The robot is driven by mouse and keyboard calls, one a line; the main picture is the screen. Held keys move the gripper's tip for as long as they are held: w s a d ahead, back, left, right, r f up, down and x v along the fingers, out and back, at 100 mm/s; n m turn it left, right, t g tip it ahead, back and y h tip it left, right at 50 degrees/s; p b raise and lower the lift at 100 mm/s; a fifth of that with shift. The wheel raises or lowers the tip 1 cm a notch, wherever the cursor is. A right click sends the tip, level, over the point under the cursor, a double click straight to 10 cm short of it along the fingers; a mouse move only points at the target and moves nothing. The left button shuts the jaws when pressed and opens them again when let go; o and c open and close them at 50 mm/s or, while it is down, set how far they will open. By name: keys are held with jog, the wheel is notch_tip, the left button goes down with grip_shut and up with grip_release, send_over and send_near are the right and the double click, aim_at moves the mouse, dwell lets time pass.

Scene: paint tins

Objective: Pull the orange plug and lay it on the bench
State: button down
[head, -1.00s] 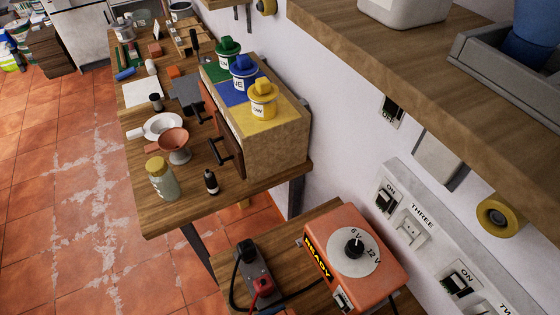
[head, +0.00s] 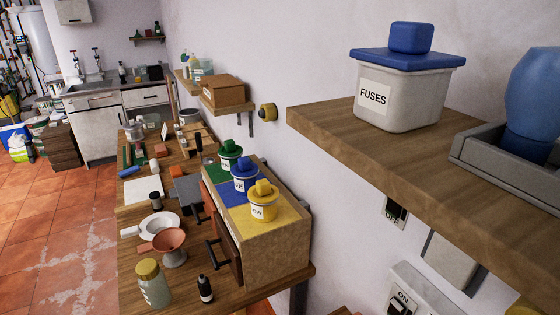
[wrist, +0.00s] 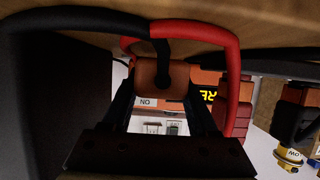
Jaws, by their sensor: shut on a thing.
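In the wrist view my gripper (wrist: 162,98) is shut on the orange plug (wrist: 162,75), a small orange block with a black cable running from its end to the left. My gripper is not in the head view. Behind the plug, white sockets (wrist: 160,128) and an ON label show upside down. I cannot tell whether the plug is clear of its socket. The wooden bench (head: 185,297) stands in the lower middle of the head view, crowded with items.
A red lead (wrist: 234,70) loops close around the plug. In the head view, a wall shelf (head: 330,130) holds a FUSES tub (head: 400,95). Yellow (head: 262,205), blue and green tins stand on a cabinet.

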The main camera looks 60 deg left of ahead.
jog(key=shift+f+b, duration=0.65)
jog(key=shift+b, duration=0.1)
jog(key=shift+c, duration=0.5)
grip_release()
jog(key=shift+s, duration=0.1)
jog(key=b+v, duration=0.3)
jog(key=v, duration=0.9)
jog(key=shift+s+r, duration=0.25)
jog(key=shift+s, duration=0.1)
